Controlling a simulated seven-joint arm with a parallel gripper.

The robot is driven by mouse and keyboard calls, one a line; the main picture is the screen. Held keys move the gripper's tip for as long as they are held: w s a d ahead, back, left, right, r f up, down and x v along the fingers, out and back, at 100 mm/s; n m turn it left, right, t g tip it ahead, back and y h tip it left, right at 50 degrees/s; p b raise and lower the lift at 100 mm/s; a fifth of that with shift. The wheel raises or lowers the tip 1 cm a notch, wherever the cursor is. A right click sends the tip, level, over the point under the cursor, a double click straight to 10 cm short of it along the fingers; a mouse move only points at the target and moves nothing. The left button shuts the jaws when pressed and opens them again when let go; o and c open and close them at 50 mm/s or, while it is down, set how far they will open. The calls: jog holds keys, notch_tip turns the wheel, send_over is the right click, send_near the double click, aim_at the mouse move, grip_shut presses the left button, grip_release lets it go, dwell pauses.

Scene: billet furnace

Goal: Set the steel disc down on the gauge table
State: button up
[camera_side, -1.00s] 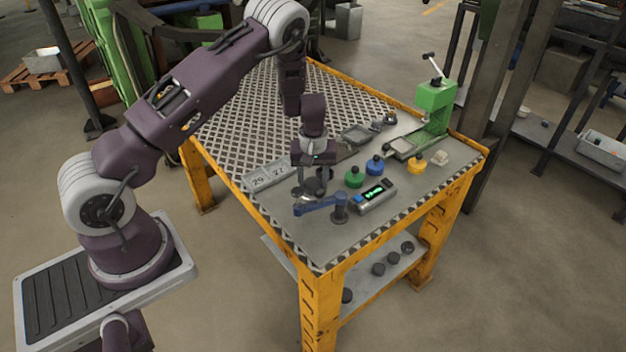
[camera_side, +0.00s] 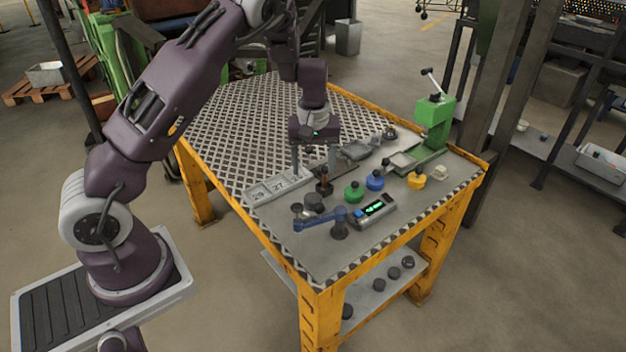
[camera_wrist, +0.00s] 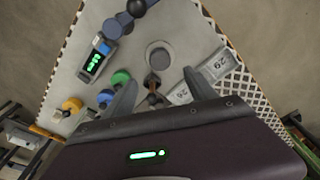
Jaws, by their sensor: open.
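A round grey piece, apparently the steel disc (camera_wrist: 159,57), lies flat near the blue lever arm in the wrist view. In the side view the disc (camera_side: 313,202) looks like a low dark cylinder beside the blue arm (camera_side: 318,222). I cannot clearly separate the gauge table's surface from the disc on it. My gripper (camera_side: 316,168) is open and empty, raised above and behind the disc.
A dark piece with a brown stem (camera_side: 323,186) stands below my gripper. The lit readout box (camera_side: 375,208), green knob (camera_side: 353,192), blue knob (camera_side: 375,180) and yellow knob (camera_side: 416,179) are to the right. A numbered tray (camera_side: 270,187) lies left; a green press (camera_side: 433,120) stands far right.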

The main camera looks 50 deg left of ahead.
jog(key=s+d+r+m+t+h, duration=0.1)
jog(key=s+d+r, duration=0.25)
jog(key=r, duration=0.25)
jog(key=s+d+r+m+h, duration=0.1)
jog(key=s+d+r+m, duration=0.1)
jog(key=s+d+r, duration=0.3)
jog(key=s+d+r+m+t+h, duration=0.1)
jog(key=d+r, duration=0.1)
jog(key=r, duration=0.5)
jog(key=s+d+r+m+t+y, duration=0.1)
jog(key=s+d+r+m, duration=0.1)
jog(key=s, duration=0.7)
jog(key=s+d+r+m+t, duration=0.1)
jog(key=s+m, duration=0.4)
jog(key=s, duration=0.5)
jog(key=shift+d+r+t+y, duration=0.4)
jog(key=shift+r, duration=0.1)
